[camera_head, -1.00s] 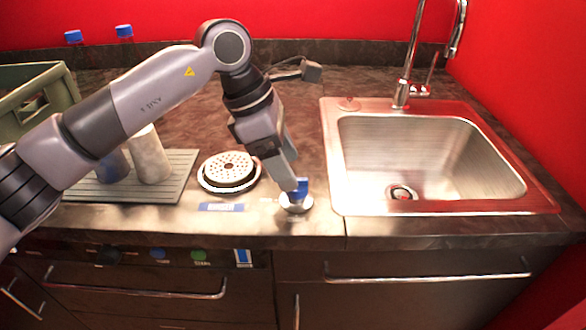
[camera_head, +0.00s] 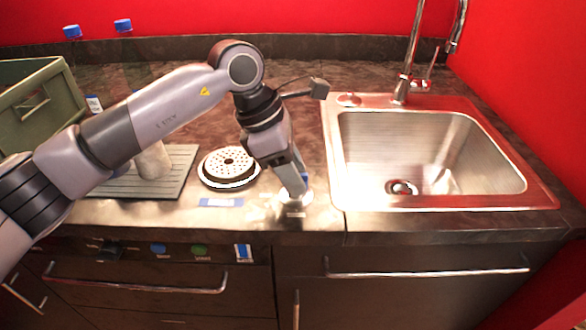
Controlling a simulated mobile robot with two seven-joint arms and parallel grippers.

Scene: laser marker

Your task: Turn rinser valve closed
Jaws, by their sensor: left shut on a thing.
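The rinser valve (camera_head: 306,180) is a small blue knob on a round metal base (camera_head: 295,201) near the counter's front edge, left of the sink. My left gripper (camera_head: 299,188) points down over it and is shut on the blue knob. The gripper hides most of the knob, so its exact angle cannot be told. The round perforated rinser plate (camera_head: 229,164) sits on the counter to the left of the valve, with a blue-and-white label (camera_head: 221,202) in front of it. My right gripper is not in view.
The metal sink (camera_head: 430,204) with its tap (camera_head: 405,84) lies to the right. A grey ribbed mat (camera_head: 178,180) holds a light cup (camera_head: 153,161) at left. A green crate (camera_head: 40,105) and blue-capped bottles (camera_head: 123,26) stand behind. Drawers lie below the counter.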

